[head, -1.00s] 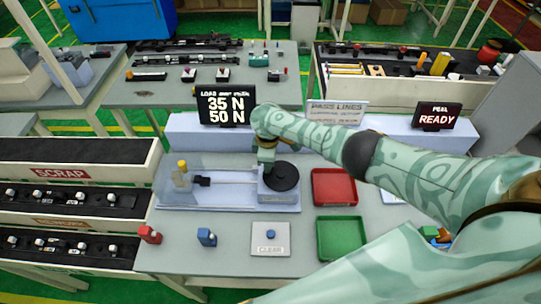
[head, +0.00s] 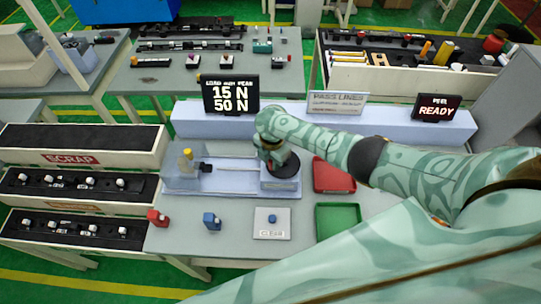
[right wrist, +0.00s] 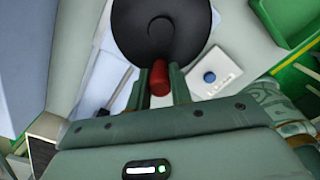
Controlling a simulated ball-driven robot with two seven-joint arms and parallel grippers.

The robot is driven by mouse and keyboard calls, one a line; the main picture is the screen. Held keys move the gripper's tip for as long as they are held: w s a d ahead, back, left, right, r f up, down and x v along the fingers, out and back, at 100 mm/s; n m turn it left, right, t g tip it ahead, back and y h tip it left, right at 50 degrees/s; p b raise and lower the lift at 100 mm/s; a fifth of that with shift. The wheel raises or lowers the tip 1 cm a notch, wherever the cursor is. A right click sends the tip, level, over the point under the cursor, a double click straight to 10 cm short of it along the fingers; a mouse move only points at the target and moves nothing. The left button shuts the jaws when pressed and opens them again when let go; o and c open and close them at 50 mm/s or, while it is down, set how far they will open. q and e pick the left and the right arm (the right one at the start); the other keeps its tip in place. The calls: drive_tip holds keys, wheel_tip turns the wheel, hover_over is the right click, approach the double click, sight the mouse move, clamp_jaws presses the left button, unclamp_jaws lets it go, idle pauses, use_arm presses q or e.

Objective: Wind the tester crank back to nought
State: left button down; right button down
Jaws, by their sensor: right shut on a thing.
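The tester (head: 183,183) stands on the bench, with a yellow-topped fixture at its left end and a dark round crank wheel (right wrist: 165,25) at its right end. My right gripper (right wrist: 159,80) is shut on the red crank handle (right wrist: 159,77), which stands near the wheel's rim in the right wrist view. In the head view my right arm hides most of the wheel and the handle. The load display (head: 230,94) reads 15 N on its upper line and 50 N below. My left gripper is not in view.
A red tray (head: 333,188) and a green tray (head: 339,206) lie right of the tester. A CLEAR button plate (head: 272,230), a blue clip (head: 211,222) and a red clip (head: 158,218) sit in front. A second display (head: 437,108) reads READY.

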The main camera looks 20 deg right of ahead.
sight(283, 174)
drive_tip(key=n, duration=0.1)
drive_tip(key=s+n, duration=0.1)
drive_tip(key=shift+d+r+n+p, duration=0.1)
drive_tip(key=shift+n+p, duration=0.2)
drive_tip(key=shift+n, duration=0.1)
drive_tip(key=n, duration=0.1)
drive_tip(key=s+n, duration=0.1)
drive_tip(key=shift+d+n, duration=0.3)
drive_tip(key=shift+n, duration=0.1)
drive_tip(key=n, duration=0.3)
drive_tip(key=shift+s+d, duration=0.4)
drive_tip(key=shift+s+d+n, duration=0.15)
drive_tip(key=shift+d+n, duration=0.05)
drive_tip(key=shift+n, duration=0.45)
drive_tip(key=shift+s+d+n, duration=0.1)
drive_tip(key=shift+d+n, duration=0.1)
drive_tip(key=shift+n, duration=0.45)
drive_tip(key=c, duration=1.3)
unclamp_jaws()
drive_tip(key=shift+o, duration=0.2)
